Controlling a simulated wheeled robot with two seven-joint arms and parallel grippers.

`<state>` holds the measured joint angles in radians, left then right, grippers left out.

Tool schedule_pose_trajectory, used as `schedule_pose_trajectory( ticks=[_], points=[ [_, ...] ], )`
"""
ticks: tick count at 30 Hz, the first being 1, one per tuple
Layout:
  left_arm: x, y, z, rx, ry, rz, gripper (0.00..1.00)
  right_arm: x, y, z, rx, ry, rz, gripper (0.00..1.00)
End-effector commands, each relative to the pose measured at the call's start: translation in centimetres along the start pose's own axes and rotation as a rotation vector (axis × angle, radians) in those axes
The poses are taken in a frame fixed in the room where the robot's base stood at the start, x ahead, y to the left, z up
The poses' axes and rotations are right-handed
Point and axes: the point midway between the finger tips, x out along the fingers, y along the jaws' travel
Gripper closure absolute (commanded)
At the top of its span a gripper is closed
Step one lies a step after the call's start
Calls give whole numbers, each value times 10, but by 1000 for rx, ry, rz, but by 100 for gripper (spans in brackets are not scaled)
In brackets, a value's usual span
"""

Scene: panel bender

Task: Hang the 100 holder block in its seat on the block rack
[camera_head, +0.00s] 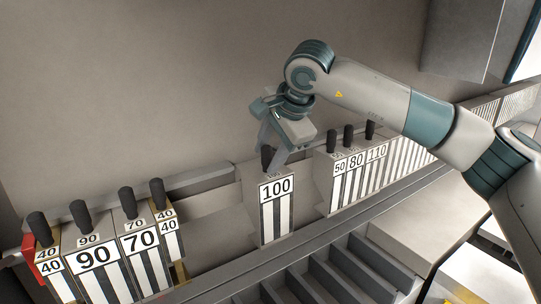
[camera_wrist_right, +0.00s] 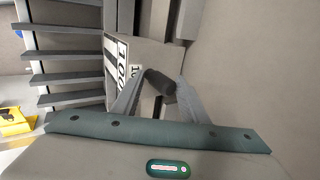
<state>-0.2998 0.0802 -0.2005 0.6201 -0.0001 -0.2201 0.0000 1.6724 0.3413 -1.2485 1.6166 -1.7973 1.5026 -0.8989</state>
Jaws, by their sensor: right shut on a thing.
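The 100 holder block (camera_head: 275,209) is white with black stripes and a black knob on top. It stands upright at the block rack (camera_head: 215,228), in the gap between the left and right groups of blocks. My right gripper (camera_head: 270,163) is above it, shut on its black knob. The right wrist view shows the knob (camera_wrist_right: 160,82) between the two fingers (camera_wrist_right: 155,95) and the block's 100 label (camera_wrist_right: 122,58) beyond. The block's lower end is at the rack, but I cannot tell whether it is fully seated. My left gripper is not in view.
To the left stand 40, 90, 70 and 40 blocks (camera_head: 105,255). To the right are 50, 80 and 110 blocks (camera_head: 358,165), then a long row of striped blocks (camera_head: 408,152). Grey slotted steps (camera_head: 320,275) lie in front. The rack is bare on both sides of the 100 block.

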Motion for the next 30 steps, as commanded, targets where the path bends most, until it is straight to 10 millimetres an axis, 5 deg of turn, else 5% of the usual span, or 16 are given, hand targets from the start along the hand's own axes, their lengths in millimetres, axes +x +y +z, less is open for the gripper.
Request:
schedule_pose_trajectory(
  ticks=[12, 30],
  points=[
    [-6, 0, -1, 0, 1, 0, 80, -22, -18, -1, 1, 2, -29, 90],
    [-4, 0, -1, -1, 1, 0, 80, -25, -17, -1, 1, 2, -29, 90]
  ],
)
